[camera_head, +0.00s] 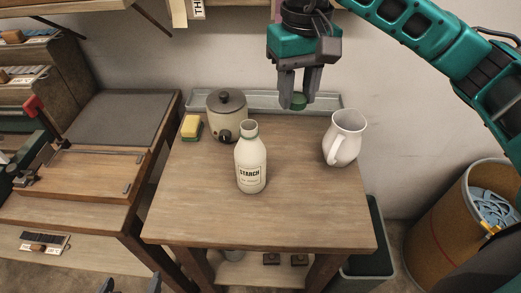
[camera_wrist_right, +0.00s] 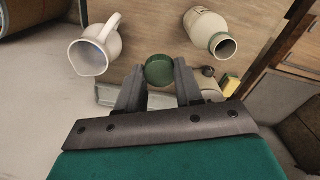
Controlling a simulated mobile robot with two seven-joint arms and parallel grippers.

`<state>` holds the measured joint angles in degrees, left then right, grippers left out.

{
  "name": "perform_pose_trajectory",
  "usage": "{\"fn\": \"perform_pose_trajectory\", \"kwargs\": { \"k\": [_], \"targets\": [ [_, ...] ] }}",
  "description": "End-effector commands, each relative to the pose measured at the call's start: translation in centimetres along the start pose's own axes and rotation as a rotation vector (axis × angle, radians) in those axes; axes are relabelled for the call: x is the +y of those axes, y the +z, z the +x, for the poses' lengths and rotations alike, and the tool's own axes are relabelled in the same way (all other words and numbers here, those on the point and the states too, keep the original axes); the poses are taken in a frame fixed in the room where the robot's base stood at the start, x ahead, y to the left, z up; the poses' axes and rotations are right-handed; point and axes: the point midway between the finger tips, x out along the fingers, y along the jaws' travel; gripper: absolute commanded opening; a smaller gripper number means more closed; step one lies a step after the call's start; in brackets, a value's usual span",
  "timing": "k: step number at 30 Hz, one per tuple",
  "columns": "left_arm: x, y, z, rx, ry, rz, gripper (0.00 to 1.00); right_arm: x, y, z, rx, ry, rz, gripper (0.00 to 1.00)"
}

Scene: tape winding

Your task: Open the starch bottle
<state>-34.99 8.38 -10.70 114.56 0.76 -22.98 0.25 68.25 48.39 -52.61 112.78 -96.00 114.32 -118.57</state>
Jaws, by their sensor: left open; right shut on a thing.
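The white starch bottle (camera_head: 251,170) stands upright on the wooden table, and its neck is open with no cap on it. It also shows in the right wrist view (camera_wrist_right: 205,25), with its open mouth visible. My right gripper (camera_head: 298,97) is shut on the green cap (camera_head: 298,102) and holds it in the air above the back of the table, to the right of the bottle. The cap sits between the fingertips in the right wrist view (camera_wrist_right: 159,69). My left gripper (camera_head: 131,286) shows only as two dark, spread fingertips at the bottom edge, open and apart from the bottle.
A lidded pot (camera_head: 226,112) stands just behind and left of the bottle, with a yellow-green sponge (camera_head: 191,127) beside it. A white pitcher (camera_head: 345,138) stands at the right. A metal tray (camera_head: 261,98) lies along the back. The table's front (camera_head: 270,225) is clear.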

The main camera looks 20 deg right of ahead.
Motion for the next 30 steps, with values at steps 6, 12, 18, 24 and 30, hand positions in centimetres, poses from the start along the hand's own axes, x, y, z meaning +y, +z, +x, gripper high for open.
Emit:
{"fn": "perform_pose_trajectory", "kwargs": {
  "k": [6,12,18,24,30],
  "targets": [
    [0.2,0.2,0.3,0.001,0.005,-0.003,0.98,0.1,0.2,5.7,-0.008,0.001,0.000,0.00],
    [0.3,0.3,0.6,0.003,0.009,-0.002,0.98,0.0,0.2,11.0,-0.008,0.001,0.000,0.00],
    [0.5,0.3,0.7,0.003,0.012,-0.002,0.98,0.0,0.1,14.4,-0.004,0.000,0.000,0.00],
    [0.5,0.3,0.7,0.002,0.013,-0.003,0.98,-0.1,0.1,15.7,-0.003,-0.001,-0.001,0.00],
    [0.6,0.6,0.8,-0.001,0.015,-0.003,0.98,0.0,0.1,18.7,-0.006,0.000,-0.001,0.00]
  ]
}}
